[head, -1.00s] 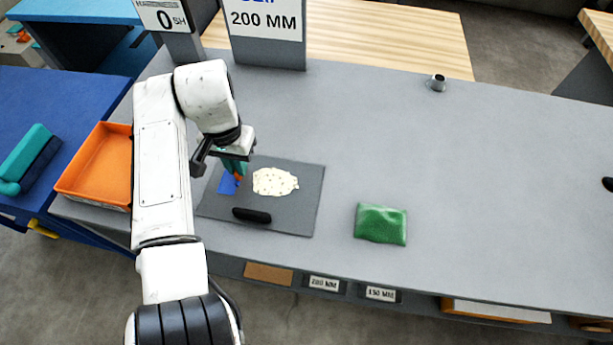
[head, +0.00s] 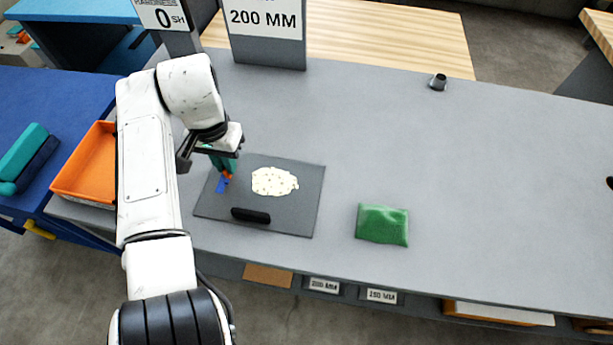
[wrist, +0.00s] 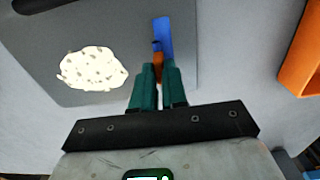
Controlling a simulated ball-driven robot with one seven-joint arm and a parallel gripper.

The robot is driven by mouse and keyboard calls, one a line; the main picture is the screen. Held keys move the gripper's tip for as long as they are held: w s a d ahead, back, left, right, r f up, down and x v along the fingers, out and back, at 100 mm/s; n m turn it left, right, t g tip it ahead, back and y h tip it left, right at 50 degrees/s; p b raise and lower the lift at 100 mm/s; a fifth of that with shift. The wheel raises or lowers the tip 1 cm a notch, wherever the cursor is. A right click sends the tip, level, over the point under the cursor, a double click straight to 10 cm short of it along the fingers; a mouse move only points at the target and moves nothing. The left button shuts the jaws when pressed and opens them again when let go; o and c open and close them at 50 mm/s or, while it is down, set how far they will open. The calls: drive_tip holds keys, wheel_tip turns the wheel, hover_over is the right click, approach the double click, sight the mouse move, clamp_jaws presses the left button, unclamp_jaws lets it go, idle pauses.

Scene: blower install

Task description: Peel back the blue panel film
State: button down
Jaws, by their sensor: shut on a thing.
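The dark grey panel (head: 290,213) lies flat on the bench, with a speckled cream patch (head: 274,181) and a black handle (head: 251,215) on it. The blue film (head: 221,186) shows as a small strip near the panel's left edge; in the wrist view it is a narrow blue strip (wrist: 163,38) ahead of the fingers. My gripper (head: 225,172) is over that left edge, its teal fingers pointing down. In the wrist view the fingers are closed on an orange piece (wrist: 156,68) at the film's near end. The fingers and orange piece hide part of the film.
A green pouch (head: 382,225) lies right of the panel. An orange bin (head: 90,165) stands to the left, partly behind my arm. Sign boards (head: 265,30) stand at the back, and a small metal cup (head: 438,82) is at the back right. The bench's right side is mostly clear.

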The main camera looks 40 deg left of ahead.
drive_tip(key=shift+s+a+b, duration=0.5)
drive_tip(key=shift+a+b, duration=0.15)
drive_tip(key=shift+a, duration=0.15)
drive_tip(key=c, duration=1)
unclamp_jaws()
wheel_tip(320, 180, up, 7)
drive_tip(key=p, duration=0.7)
